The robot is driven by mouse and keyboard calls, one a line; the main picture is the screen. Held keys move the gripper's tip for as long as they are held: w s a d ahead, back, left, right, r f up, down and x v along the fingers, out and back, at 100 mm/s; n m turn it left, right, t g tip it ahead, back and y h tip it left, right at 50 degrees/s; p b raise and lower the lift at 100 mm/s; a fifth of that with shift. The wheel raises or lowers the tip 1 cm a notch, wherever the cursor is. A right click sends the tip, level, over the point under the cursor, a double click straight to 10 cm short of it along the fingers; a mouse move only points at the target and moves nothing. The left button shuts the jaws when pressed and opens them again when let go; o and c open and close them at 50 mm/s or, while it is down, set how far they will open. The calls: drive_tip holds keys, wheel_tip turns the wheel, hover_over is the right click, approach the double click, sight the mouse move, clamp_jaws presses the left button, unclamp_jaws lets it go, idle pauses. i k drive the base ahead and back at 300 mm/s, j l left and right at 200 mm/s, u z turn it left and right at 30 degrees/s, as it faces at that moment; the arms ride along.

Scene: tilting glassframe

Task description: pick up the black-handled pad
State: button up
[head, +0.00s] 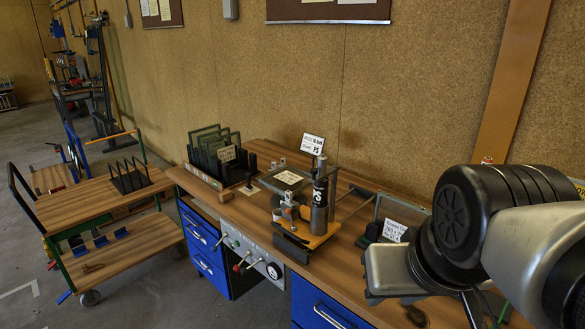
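A small pad with an upright black handle (249,183) stands on the wooden workbench (342,285), just right of a rack of dark glass frames. It looks like the black-handled pad, though it is small in the head view. My gripper (396,292) is at the lower right, over the front right of the bench and well away from the pad. Its fingers are mostly hidden or dark, so I cannot tell whether they are open. Nothing shows held in it.
The rack of dark frames (212,152) stands left of the pad. A fixture with a black cylinder (319,205) and a labelled sign (312,144) stands to its right. A control panel (245,250) and blue drawers (205,250) are below. A wooden cart (95,200) stands left.

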sight(249, 188)
drive_tip(key=i+j+z, duration=0.15)
drive_tip(key=z, duration=0.15)
drive_tip(key=i+j+z, duration=0.1)
drive_tip(key=j+z, duration=0.2)
drive_tip(key=i+j+z, duration=0.1)
drive_tip(key=j+z, duration=0.15)
drive_tip(key=i+j+z, duration=0.2)
drive_tip(key=j, duration=0.4)
drive_tip(key=j+z, duration=0.2)
drive_tip(key=j, duration=0.4)
drive_tip(key=j+z, duration=0.2)
drive_tip(key=j, duration=3.15)
